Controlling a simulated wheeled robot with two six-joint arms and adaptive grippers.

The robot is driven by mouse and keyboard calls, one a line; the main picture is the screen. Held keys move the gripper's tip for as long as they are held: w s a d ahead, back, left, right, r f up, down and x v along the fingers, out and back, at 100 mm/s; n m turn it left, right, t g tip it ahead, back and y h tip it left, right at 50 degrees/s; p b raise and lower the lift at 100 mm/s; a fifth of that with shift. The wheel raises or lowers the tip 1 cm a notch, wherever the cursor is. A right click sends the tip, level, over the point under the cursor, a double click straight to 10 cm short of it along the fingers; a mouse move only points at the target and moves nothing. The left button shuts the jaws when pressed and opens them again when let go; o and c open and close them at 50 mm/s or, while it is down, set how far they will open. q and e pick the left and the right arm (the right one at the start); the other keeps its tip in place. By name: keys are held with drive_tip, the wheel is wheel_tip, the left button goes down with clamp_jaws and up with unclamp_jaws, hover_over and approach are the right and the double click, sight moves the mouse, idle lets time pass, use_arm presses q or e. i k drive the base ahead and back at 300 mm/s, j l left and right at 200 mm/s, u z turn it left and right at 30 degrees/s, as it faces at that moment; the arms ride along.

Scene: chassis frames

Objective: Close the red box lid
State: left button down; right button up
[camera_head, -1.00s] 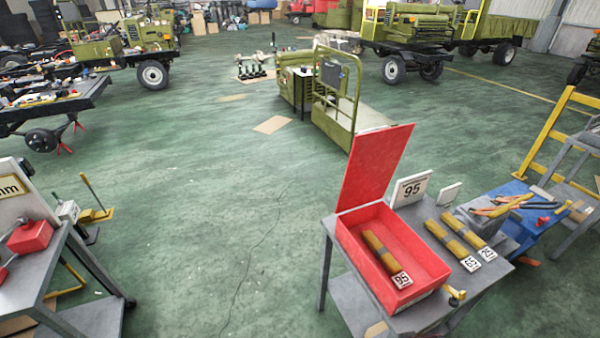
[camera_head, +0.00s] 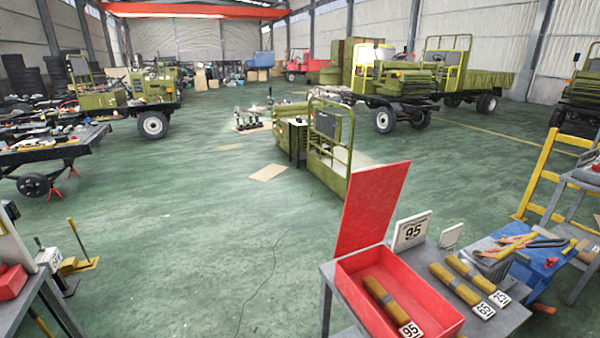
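A red box (camera_head: 437,317) sits on a grey table at the lower right of the head view. Its red lid (camera_head: 371,207) stands open and upright along the box's left back side. One olive-brown cylinder with a white tag reading 95 (camera_head: 392,306) lies inside the box. The box's front lower part is cut off by the picture's bottom edge. Neither of my grippers is in view.
On the same grey table (camera_head: 515,316), two tagged cylinders (camera_head: 469,280) lie right of the box, with a white 95 sign (camera_head: 411,231) behind. A blue toolbox (camera_head: 545,268) stands further right. Another table (camera_head: 50,300) is at lower left. Green floor (camera_head: 200,240) between is clear.

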sight(373, 193)
drive_tip(key=i+z, duration=0.1)
drive_tip(key=z, duration=0.35)
drive_tip(key=j+z, duration=0.15)
drive_tip(key=z, duration=0.35)
drive_tip(key=i+j+z, duration=0.1)
drive_tip(key=z, duration=0.35)
drive_tip(key=i+j+z, duration=0.3)
drive_tip(key=j, duration=0.45)
drive_tip(key=j+z, duration=0.25)
drive_tip(key=j, duration=0.45)
drive_tip(key=i+j+z, duration=0.1)
drive_tip(key=j+z, duration=0.2)
drive_tip(key=j, duration=0.5)
drive_tip(key=i+j, duration=0.1)
drive_tip(key=j, duration=0.45)
drive_tip(key=i, duration=0.25)
